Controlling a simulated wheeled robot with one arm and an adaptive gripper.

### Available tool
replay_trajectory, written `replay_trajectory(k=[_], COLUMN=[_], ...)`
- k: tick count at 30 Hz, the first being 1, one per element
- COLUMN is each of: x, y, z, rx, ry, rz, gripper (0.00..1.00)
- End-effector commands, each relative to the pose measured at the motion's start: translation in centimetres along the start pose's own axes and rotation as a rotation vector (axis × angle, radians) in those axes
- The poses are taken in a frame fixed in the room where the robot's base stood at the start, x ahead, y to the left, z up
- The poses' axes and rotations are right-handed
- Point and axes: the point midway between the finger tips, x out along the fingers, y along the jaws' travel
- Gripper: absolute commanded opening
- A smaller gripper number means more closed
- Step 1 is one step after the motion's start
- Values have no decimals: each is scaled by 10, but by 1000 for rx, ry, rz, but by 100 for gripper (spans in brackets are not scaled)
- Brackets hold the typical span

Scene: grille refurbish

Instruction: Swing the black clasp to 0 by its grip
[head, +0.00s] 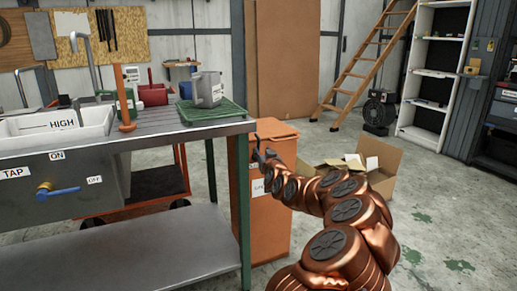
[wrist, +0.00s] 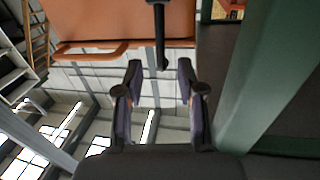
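A black bar with a rounded end, which looks like the black clasp (wrist: 159,30), shows at the top middle of the wrist view, in front of an orange surface. My gripper (wrist: 159,69) is open there, with its two dark fingers apart. The bar's rounded end lies between the fingertips in the picture, and no contact is visible. In the head view my gripper (head: 262,155) is beside the orange bin (head: 270,225), near its upper part. The bin carries a white label (head: 258,187), too small to read fully. The clasp cannot be made out clearly in the head view.
A workbench (head: 190,135) with a green leg (head: 243,215) stands left of the bin. In the wrist view a green post (wrist: 265,100) runs close on the right. A cardboard box (head: 383,185) lies open behind my arm. The floor at right is mostly clear.

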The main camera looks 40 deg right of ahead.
Motion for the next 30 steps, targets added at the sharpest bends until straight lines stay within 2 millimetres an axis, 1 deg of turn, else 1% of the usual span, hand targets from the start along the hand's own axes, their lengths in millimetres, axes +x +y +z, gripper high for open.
replay_trajectory(k=[5, 9, 18, 24, 30], x=[16, 27, 51, 58, 59], y=[-1, 0, 1, 0, 0], z=[2, 0, 2, 0, -1], rx=[-3, -4, -6, -1, -1], ry=[-1, 4, -1, 1, 2], rz=[0, 1, 2, 1, 1], gripper=[38, 38, 38, 38, 38])
